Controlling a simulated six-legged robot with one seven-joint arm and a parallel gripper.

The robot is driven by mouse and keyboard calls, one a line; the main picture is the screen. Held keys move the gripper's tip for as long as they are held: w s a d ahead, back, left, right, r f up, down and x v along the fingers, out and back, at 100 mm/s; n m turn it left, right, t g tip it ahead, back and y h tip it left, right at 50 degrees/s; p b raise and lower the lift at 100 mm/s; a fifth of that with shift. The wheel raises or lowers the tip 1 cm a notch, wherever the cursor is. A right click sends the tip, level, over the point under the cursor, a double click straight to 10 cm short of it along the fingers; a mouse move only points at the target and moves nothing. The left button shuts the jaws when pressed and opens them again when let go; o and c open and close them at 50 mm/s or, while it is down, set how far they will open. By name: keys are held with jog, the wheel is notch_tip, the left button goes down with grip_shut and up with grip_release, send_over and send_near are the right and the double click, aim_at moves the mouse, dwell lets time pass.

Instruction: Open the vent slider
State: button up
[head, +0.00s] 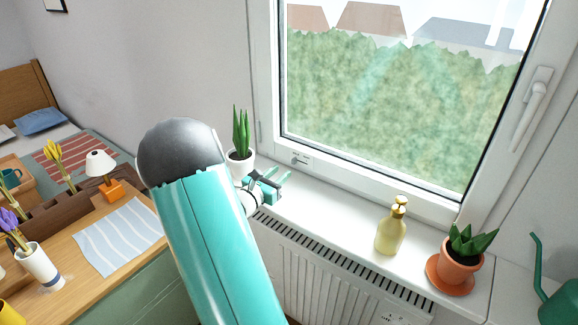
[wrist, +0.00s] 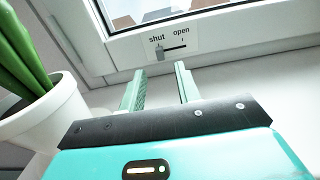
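The vent slider (wrist: 160,51) is a small grey knob on a white plate low on the window frame. The plate reads "shut" at left and "open" at right, and the knob stands at the "shut" end of its dark slot. The plate shows small in the head view (head: 301,159). My gripper (wrist: 160,69) is open and empty, its two green fingers pointing toward the plate. The knob lies ahead of the gap between the fingertips, apart from them as far as I can tell. In the head view my gripper (head: 283,177) is over the sill's left end.
A potted plant in a white pot (wrist: 45,118) stands close left of my gripper. A yellow bottle (head: 391,231) and a terracotta pot (head: 460,269) stand farther right on the sill (head: 335,210). The sill between is clear. A radiator (head: 325,275) is below.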

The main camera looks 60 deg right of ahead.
aim_at(293, 163)
jog(key=d, duration=0.3)
jog(key=s+d, duration=0.1)
jog(key=d, duration=0.1)
jog(key=shift+d, duration=0.35)
grip_shut()
